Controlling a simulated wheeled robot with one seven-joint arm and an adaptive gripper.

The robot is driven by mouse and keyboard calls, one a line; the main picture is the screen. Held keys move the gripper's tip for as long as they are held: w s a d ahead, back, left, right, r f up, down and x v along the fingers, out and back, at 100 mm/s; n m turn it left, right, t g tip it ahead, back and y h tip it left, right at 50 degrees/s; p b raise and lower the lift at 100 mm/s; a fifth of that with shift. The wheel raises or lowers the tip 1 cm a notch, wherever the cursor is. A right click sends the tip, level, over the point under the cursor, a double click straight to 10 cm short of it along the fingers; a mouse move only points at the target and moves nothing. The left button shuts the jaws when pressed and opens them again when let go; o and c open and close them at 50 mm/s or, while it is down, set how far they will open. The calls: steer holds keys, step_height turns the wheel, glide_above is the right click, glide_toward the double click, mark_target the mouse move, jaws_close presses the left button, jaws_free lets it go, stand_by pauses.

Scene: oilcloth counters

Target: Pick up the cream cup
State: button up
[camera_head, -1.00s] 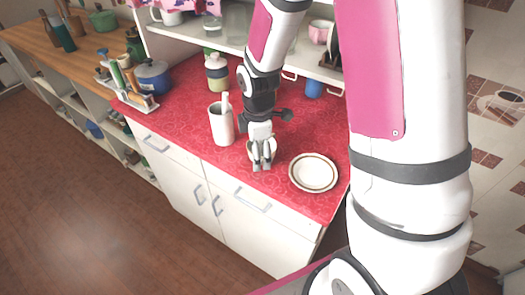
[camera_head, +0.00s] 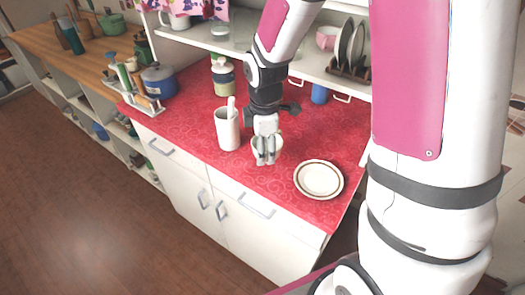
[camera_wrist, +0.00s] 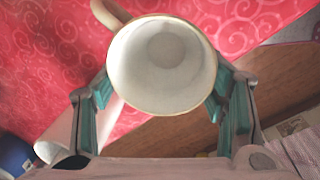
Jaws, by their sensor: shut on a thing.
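The cream cup (camera_head: 278,148) is between the fingers of my gripper (camera_head: 266,161), near the front edge of the red counter. My gripper is shut on it. In the wrist view, I look into the open mouth of the cream cup (camera_wrist: 162,62), which is empty and has a thin tan rim. A finger of my gripper (camera_wrist: 160,100) lies on each side of it. Its handle (camera_wrist: 106,12) points to the upper left there. In the head view the fingers hide much of the cup, and I cannot tell how far its base is from the counter.
A white plate with a dark ring (camera_head: 318,180) lies right of the cup. A white utensil holder (camera_head: 228,133) stands close on the left. A lidded jar (camera_head: 222,76) and a blue pot (camera_head: 159,80) stand farther back. A shelf (camera_head: 220,42) runs behind the red counter (camera_head: 190,120).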

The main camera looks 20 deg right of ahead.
steer(key=s, duration=0.3)
steer(key=s+r, duration=0.1)
steer(key=s, duration=0.3)
steer(key=s+p, duration=0.1)
steer(key=s, duration=0.3)
steer(key=shift+s+d+r, duration=0.15)
steer(key=shift+s+r, duration=0.05)
steer(key=s+p, duration=0.4)
steer(key=p, duration=0.1)
steer(key=shift+s+r, duration=0.15)
steer(key=shift+s, duration=0.2)
steer(key=shift+w, duration=0.15)
steer(key=shift+c, duration=0.2)
